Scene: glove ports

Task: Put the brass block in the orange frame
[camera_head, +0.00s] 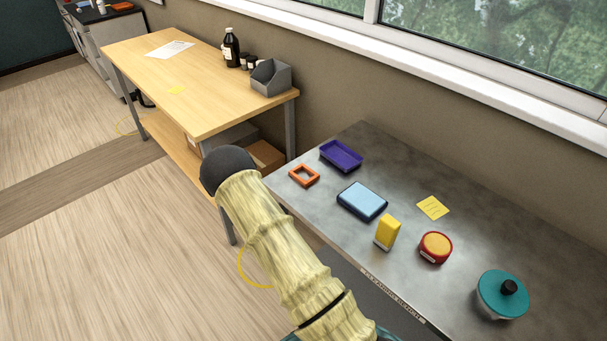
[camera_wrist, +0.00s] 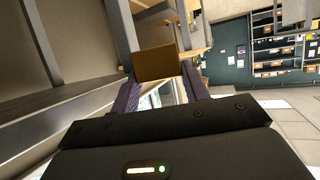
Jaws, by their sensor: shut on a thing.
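In the wrist view my gripper (camera_wrist: 158,92) is shut on the brass block (camera_wrist: 155,64), a flat brownish-gold piece held between the two purple-grey fingertips. In the head view my sleeved arm reaches up from the bottom, and its dark rounded end hides the gripper and the block. The orange frame (camera_head: 293,178) is a small open rectangle lying flat at the near left end of the grey metal table. In that picture the arm's end is left of the frame and apart from it. The wrist view does not show the frame.
A wooden table (camera_head: 150,80) stands behind.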

